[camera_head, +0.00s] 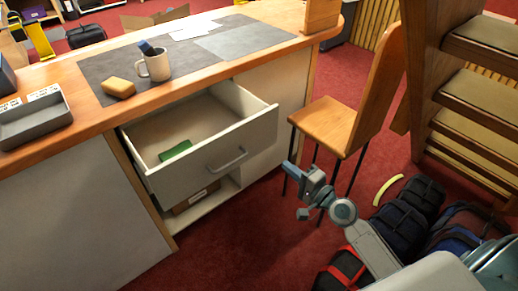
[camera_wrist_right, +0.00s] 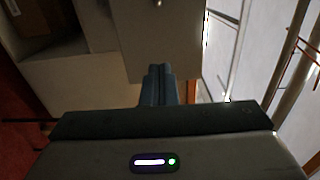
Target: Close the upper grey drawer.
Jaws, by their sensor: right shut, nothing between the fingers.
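A plain grey panel, which looks like the drawer front (camera_wrist_right: 165,40), lies beyond the fingertips there. My left gripper is not in view.
Below the drawer is an open compartment with a brown box (camera_head: 195,196). A wooden chair (camera_head: 335,123) stands right of the bench. Dark bags (camera_head: 408,212) lie on the red carpet.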

